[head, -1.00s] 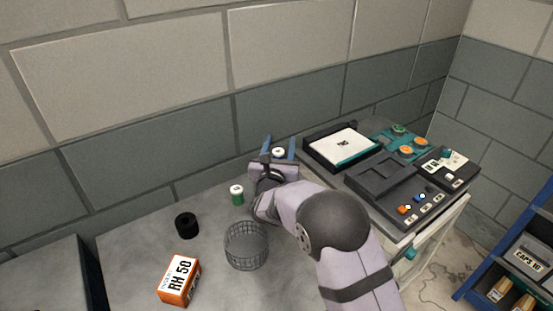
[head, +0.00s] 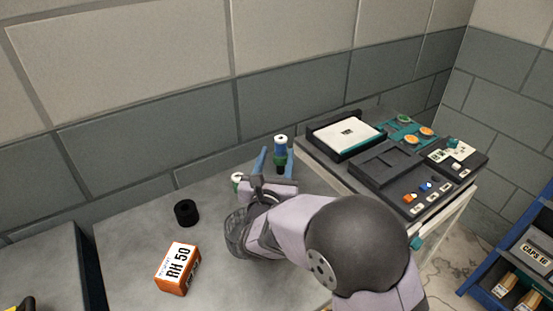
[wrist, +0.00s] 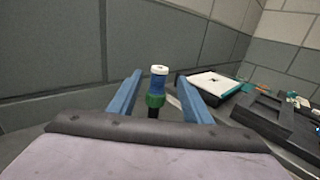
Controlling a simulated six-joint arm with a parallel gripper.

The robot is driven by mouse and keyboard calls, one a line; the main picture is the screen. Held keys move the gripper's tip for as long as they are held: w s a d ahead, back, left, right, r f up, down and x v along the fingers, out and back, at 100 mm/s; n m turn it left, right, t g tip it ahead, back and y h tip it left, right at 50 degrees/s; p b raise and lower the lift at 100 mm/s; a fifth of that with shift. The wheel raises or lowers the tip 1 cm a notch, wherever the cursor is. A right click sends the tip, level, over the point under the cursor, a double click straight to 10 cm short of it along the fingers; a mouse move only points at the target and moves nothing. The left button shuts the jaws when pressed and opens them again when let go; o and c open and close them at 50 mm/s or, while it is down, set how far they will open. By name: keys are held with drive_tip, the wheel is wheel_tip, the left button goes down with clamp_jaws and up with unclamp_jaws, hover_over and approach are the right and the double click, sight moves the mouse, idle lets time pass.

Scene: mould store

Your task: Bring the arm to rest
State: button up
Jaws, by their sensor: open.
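My gripper (head: 276,153) shows in the head view near the back of the grey table. Its two blue fingers are spread apart, and in the wrist view the gripper (wrist: 160,77) is open too. A narrow upright stack (head: 281,149) with a white top, blue and green bands and a dark lower part stands just beyond the fingers. In the wrist view the stack (wrist: 157,84) shows in the gap between the fingers, touching neither as far as I can see. Its foot is hidden behind my gripper.
Left of my arm are a partly hidden wire basket (head: 235,238), a green white-capped pot (head: 236,177), a black cylinder (head: 186,213) and an orange RH 50 box (head: 178,268). A dark-topped bench with trays (head: 374,167) stands right. The table's left part (head: 130,245) is clear.

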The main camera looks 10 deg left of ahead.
idle(0.4)
drive_tip(key=s+d+f+m+g+h+p, duration=0.1)
drive_tip(key=s+d+m+g+h+p, duration=0.3)
drive_tip(key=d, duration=0.6)
drive_tip(key=s+d+f+m+g+h+b, duration=0.1)
drive_tip(key=d+m+g+h, duration=0.1)
drive_tip(key=d+m, duration=0.55)
drive_tip(key=s+d+f+m+g+h+p, duration=0.1)
drive_tip(key=s+d+m+g+h+p, duration=0.2)
drive_tip(key=d, duration=0.8)
drive_tip(key=s+d+f+m+g+y+p, duration=0.1)
drive_tip(key=s+d+m+g, duration=0.3)
drive_tip(key=s, duration=0.3)
drive_tip(key=s+d+f+m+g+y+p, duration=0.1)
drive_tip(key=s+f+m+g+p, duration=0.1)
drive_tip(key=s+m+g, duration=0.35)
drive_tip(key=s+a+m+y+p, duration=0.1)
drive_tip(key=s+a+m+y, duration=0.1)
drive_tip(key=m, duration=0.4)
drive_tip(key=s+a+r+m+y+p, duration=0.1)
drive_tip(key=s+a+m+y+p, duration=0.1)
drive_tip(key=s+m, duration=0.4)
drive_tip(key=shift+s+a+m+y, duration=0.15)
drive_tip(key=shift+a+m+y, duration=0.15)
drive_tip(key=shift+a+y, duration=0.65)
